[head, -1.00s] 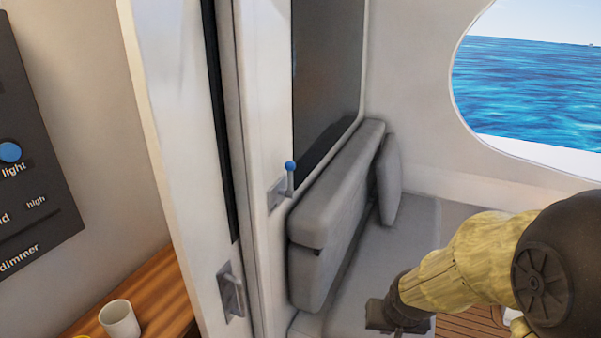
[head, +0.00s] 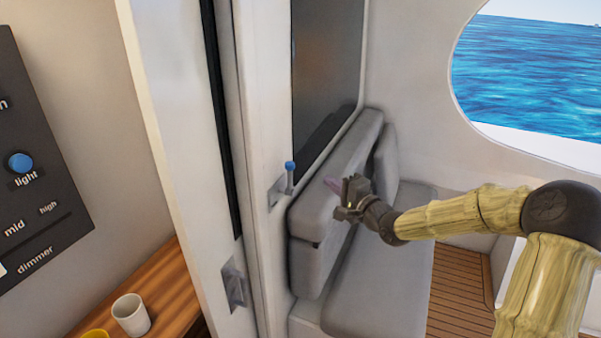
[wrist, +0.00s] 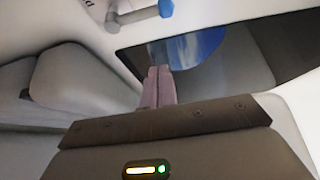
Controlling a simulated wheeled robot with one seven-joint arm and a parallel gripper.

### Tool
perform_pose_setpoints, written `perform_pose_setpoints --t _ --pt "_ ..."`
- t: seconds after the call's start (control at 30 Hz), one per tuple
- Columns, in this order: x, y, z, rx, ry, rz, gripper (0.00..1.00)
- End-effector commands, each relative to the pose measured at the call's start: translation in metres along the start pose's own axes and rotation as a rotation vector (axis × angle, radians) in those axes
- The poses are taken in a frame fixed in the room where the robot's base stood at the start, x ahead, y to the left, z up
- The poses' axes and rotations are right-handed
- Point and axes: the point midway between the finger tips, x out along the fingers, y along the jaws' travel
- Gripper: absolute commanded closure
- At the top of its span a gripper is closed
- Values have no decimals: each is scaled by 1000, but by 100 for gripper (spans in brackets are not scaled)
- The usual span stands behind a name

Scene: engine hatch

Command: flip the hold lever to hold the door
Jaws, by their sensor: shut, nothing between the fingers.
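The hold lever (head: 290,178) is a small grey handle with a blue knob, standing upright from a grey plate on the white door frame in the head view. It also shows at the top of the wrist view (wrist: 143,14), with its blue tip to the right. The door (head: 185,170) is a white panel left of the lever, with a grey latch handle low on it. My gripper (head: 331,184) is shut and empty, to the right of the lever and apart from it. Its pinkish fingers (wrist: 159,86) are together in the wrist view, below the lever.
A grey cushioned bench (head: 375,285) lies behind and below my gripper. A dark window panel (head: 328,75) is above the bench. At left are a control panel (head: 45,150) and a wooden counter (head: 165,295) with a white cup (head: 131,314). The space between gripper and lever looks clear.

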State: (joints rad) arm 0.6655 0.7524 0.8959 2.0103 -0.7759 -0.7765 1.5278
Motion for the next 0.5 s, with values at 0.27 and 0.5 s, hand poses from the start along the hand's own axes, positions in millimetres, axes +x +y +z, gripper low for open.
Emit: perform_pose_setpoints --t 0.27,0.5 --pt "10 -1 1 -1 -1 2 100" --pt "44 -2 2 0 -3 3 100"
